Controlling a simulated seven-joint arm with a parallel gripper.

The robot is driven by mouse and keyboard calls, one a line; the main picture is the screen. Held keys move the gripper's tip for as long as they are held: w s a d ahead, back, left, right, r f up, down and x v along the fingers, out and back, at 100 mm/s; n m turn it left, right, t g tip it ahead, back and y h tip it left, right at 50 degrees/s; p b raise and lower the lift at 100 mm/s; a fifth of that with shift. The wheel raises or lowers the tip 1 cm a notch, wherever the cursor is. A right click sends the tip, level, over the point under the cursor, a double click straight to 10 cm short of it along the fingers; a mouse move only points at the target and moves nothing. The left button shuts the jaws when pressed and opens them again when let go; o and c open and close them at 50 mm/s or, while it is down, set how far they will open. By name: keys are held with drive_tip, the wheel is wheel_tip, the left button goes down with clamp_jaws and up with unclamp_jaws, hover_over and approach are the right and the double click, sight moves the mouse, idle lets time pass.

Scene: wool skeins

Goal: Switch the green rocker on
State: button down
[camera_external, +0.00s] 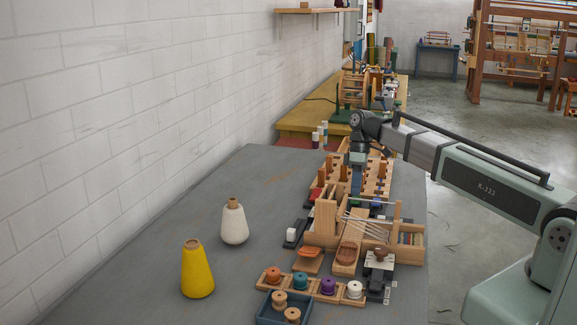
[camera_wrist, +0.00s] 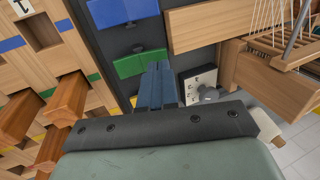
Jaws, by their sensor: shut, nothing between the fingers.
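The green rocker (camera_wrist: 131,67) sits on a dark strip in the wrist view, below a blue rocker (camera_wrist: 122,12). It shows two faces with a crease between them; I cannot tell which side is pressed down. My gripper (camera_wrist: 159,66) is shut and empty, its dark blue fingers pointing at the right end of the green rocker. The fingertips overlap that end in this view, and I cannot tell whether they touch it. In the external view my gripper (camera_external: 356,184) reaches down among the wooden racks, and I cannot make out the green rocker there.
A wooden board with pegs and square holes (camera_wrist: 30,62) lies left of the rockers. A white plate with a grey knob (camera_wrist: 199,86) and a wooden frame with metal rods (camera_wrist: 262,70) are close on the right. Yellow (camera_external: 198,272) and white (camera_external: 234,224) cones stand apart on the grey table.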

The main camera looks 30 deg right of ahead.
drive_tip(key=shift+s+a+f, duration=0.15)
drive_tip(key=shift+f, duration=0.55)
drive_tip(key=shift+s+a+f+t+h, duration=0.2)
drive_tip(key=shift+s+f+t+h, duration=0.15)
drive_tip(key=shift+t+h, duration=0.15)
drive_tip(key=shift+w, duration=0.25)
drive_tip(key=shift+w+d+r, duration=0.1)
drive_tip(key=shift+w+d, duration=0.05)
drive_tip(key=shift+d, duration=0.05)
drive_tip(key=shift+w+d+r, duration=0.15)
drive_tip(key=shift+w+d, duration=0.25)
drive_tip(key=shift+d, duration=0.05)
drive_tip(key=shift+r, duration=0.1)
wheel_tip(320, 180, up, 14)
idle(0.4)
